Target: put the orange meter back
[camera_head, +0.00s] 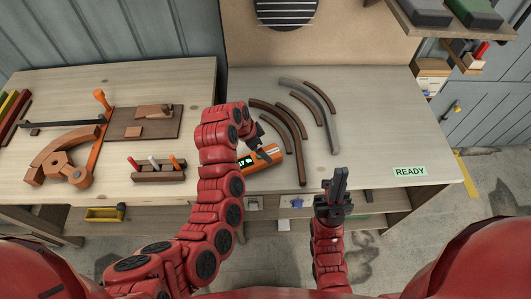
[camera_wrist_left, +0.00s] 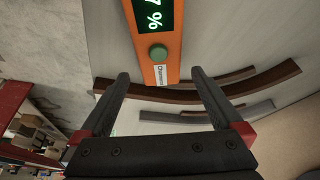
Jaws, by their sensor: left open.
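The orange meter (camera_head: 262,158) lies on the right workbench near its front left edge, partly hidden by my left arm. In the left wrist view the meter (camera_wrist_left: 160,45) shows a green-lit display with a percent sign, a round green button and a white label. My left gripper (camera_wrist_left: 160,76) is open, with its fingertips on either side of the meter's labelled end; I cannot tell whether they touch it. In the head view the left gripper (camera_head: 257,138) is just above the meter. My right gripper (camera_head: 337,180) is upright at the bench's front edge, apart from the meter.
Several curved brown strips (camera_head: 282,125) and a grey curved strip (camera_head: 318,108) lie behind and right of the meter. A green READY label (camera_head: 409,171) is at the right front. The left bench (camera_head: 60,88) holds wooden pieces, an orange-handled tool and a tool rack (camera_head: 158,172).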

